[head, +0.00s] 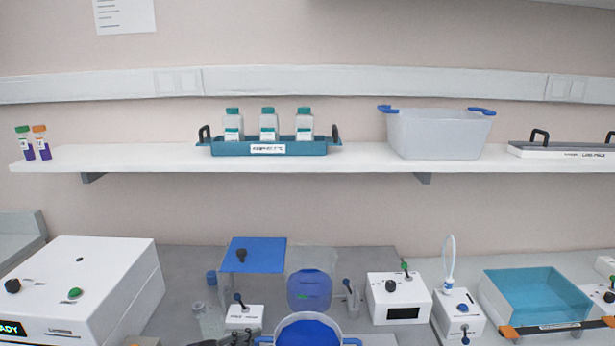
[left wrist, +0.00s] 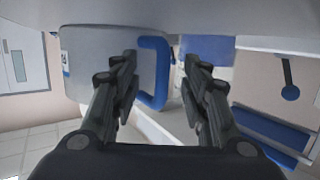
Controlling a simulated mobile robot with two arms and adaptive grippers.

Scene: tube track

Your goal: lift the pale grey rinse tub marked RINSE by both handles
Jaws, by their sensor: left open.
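In the left wrist view my left gripper (left wrist: 160,72) is open. A blue handle (left wrist: 155,85) on a pale grey tub body (left wrist: 88,60) lies between or just beyond its fingers; I cannot tell whether they touch. A small label shows at the tub's edge, too small to read. In the head view a pale tub with a blue interior (head: 307,332) and blue side handles is cut off by the bottom edge. Another pale grey tub (head: 440,135) with blue handles stands on the shelf. I can read no RINSE mark on either. My right gripper is not in view.
The white shelf (head: 360,160) also holds a teal tray (head: 220,149) of bottles, two capped tubes and a flat white tray. On the bench are a large white box (head: 110,262), a small white device (head: 399,300), a blue container (head: 309,288) and a teal basin (head: 535,292).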

